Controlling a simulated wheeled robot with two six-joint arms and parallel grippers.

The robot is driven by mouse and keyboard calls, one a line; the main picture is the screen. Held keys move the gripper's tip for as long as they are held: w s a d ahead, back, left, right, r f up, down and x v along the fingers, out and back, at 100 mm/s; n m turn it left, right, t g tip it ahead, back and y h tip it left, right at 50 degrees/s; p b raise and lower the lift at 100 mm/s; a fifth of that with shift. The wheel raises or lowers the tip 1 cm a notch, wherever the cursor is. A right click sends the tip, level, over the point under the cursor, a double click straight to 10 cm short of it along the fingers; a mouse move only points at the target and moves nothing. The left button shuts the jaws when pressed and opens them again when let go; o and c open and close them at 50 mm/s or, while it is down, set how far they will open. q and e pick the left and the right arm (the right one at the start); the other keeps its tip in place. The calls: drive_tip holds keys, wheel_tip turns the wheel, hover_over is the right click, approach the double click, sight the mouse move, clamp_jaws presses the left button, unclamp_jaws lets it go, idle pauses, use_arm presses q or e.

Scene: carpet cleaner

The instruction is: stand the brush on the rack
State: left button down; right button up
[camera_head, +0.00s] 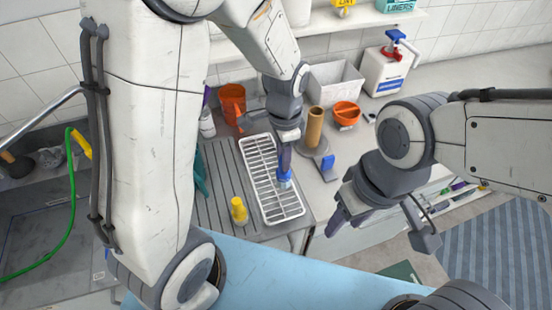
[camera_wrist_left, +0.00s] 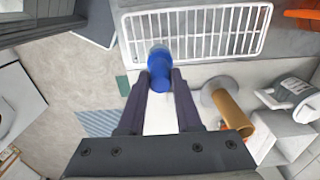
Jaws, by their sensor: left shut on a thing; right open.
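The brush (camera_head: 284,182) is blue with a pale end and is held over the white wire rack (camera_head: 300,212). My left gripper (camera_head: 285,165) is shut on it from above. In the left wrist view the blue brush (camera_wrist_left: 160,78) sits between the two dark fingers, its pale end towards the rack (camera_wrist_left: 262,12). I cannot tell whether the brush touches the wires. The rest of the rack looks empty. My right gripper (camera_head: 382,232) is open and empty, to the right of the rack beyond the counter's front edge.
A yellow object (camera_head: 239,211) stands left of the rack on the ribbed drainboard. A brown tube (camera_head: 315,126) on a round base, a blue item (camera_head: 328,163) and an orange bowl (camera_head: 346,112) are to the right. An orange container (camera_head: 232,98) is behind.

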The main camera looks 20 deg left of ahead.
use_arm(q)
wheel_tip(320, 180, down, 6)
drive_tip(key=w+a+p, duration=0.1)
drive_tip(key=a, duration=0.1)
drive_tip(key=shift+w+a+p, duration=0.3)
drive_tip(key=shift+a, duration=0.1)
drive_tip(key=c, duration=0.6)
unclamp_jaws()
